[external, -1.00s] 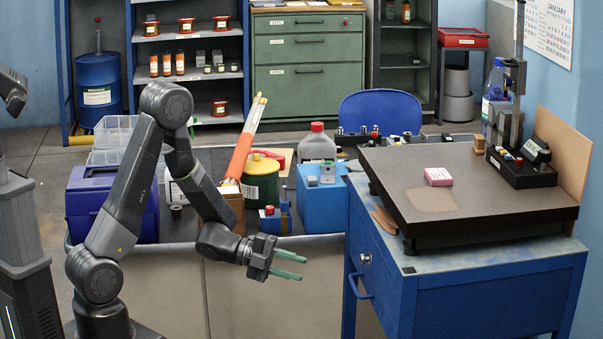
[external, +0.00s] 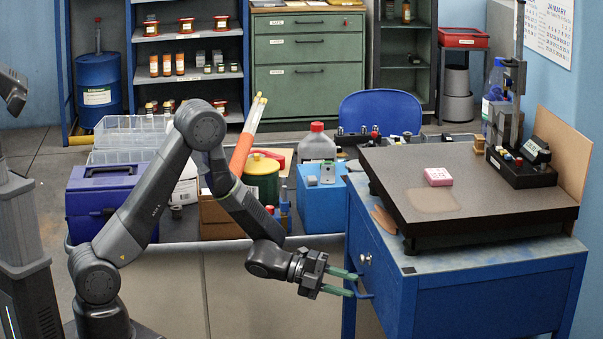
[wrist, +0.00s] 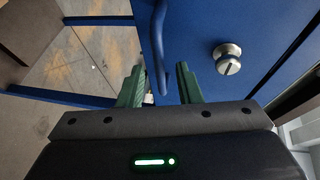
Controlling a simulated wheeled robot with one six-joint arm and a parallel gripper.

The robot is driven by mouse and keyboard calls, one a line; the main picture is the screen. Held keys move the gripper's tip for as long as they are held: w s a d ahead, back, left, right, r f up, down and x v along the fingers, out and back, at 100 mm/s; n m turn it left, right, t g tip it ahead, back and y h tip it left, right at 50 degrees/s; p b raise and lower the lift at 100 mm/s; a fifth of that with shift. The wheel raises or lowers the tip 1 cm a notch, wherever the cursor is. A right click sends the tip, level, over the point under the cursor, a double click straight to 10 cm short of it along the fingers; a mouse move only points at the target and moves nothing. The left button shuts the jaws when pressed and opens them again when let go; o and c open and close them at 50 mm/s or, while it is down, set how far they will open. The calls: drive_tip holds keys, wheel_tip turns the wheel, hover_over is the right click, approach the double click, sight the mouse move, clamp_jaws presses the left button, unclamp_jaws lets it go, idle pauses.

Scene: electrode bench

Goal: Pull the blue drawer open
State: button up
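The blue drawer (external: 372,240) is in the left side of the blue bench and looks shut. Its front (wrist: 215,22) also shows in the wrist view, with a round silver lock (wrist: 227,58). A blue bar handle (wrist: 158,45) stands out from it; in the external view the handle (external: 366,296) is partly hidden by my fingers. My gripper (external: 354,283) is open at the handle, its green fingers pointing at the drawer front. In the wrist view my gripper (wrist: 160,72) has one fingertip on each side of the handle, with gaps visible; contact is not clear.
A dark surface plate (external: 470,200) on the blue bench overhangs near the drawer, carrying a pink-and-white block (external: 438,177) and a stand. A low bench with a blue box (external: 320,205) and other goods lies behind my arm. Floor left of the drawer is clear.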

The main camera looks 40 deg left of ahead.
drive_tip(key=shift+w+d+f, duration=0.1)
drive_tip(key=shift+w+d, duration=0.1)
drive_tip(key=shift+d, duration=0.25)
clamp_jaws()
drive_tip(key=shift+s+a, duration=0.1)
drive_tip(key=s+a+b, duration=1)
drive_tip(key=s+a, duration=0.8)
drive_tip(key=shift+s+a+b, duration=0.2)
drive_tip(key=shift+b, duration=0.15)
unclamp_jaws()
